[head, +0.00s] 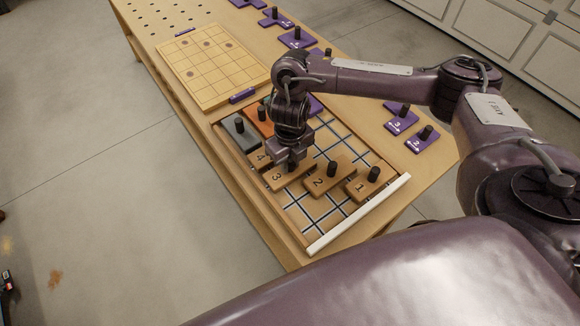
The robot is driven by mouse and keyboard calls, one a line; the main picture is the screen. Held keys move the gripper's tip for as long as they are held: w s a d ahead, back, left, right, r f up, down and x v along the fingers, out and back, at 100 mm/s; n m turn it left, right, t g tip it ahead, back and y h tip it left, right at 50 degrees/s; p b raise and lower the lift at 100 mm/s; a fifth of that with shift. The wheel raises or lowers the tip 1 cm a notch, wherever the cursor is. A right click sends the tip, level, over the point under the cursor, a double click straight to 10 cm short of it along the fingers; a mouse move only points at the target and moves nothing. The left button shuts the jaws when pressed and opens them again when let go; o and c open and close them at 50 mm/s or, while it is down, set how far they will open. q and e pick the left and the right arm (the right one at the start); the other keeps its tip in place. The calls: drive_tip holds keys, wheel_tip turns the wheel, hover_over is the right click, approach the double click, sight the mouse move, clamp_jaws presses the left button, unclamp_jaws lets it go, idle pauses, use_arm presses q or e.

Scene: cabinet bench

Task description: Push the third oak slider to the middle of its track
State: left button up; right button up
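The third oak slider (278,179), marked 3, lies on the gridded board in the head view, with the oak sliders marked 2 (320,185) and 1 (359,190) to its right. The oak slider marked 4 (261,158) is just behind it, partly hidden. My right gripper (291,161) is down at the third slider, over its knob end, and hides most of its knob. Whether the fingers are closed on the knob cannot be made out. My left gripper is not in view.
A grey slider (240,139) and an orange slider (258,122) sit at the board's far left. A white strip (358,214) edges the board's near right end. Purple knobbed pieces (401,124) lie on the bench beyond. A second gridded board (213,65) lies farther back.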

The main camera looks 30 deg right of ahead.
drive_tip(key=shift+w+d+b, duration=0.2)
drive_tip(key=shift+d+b, duration=0.1)
drive_tip(key=shift+d, duration=0.95)
drive_tip(key=shift+w+d+b, duration=0.15)
drive_tip(key=shift+d+b, duration=0.2)
drive_tip(key=shift+d, duration=0.9)
drive_tip(key=shift+w+d+b, duration=0.2)
drive_tip(key=shift+d+b, duration=0.1)
drive_tip(key=shift+d, duration=0.95)
drive_tip(key=o, duration=0.8)
drive_tip(key=shift+c, duration=0.2)
wheel_tip(320, 180, up, 8)
drive_tip(key=p, duration=0.7)
drive_tip(key=shift+f, duration=0.25)
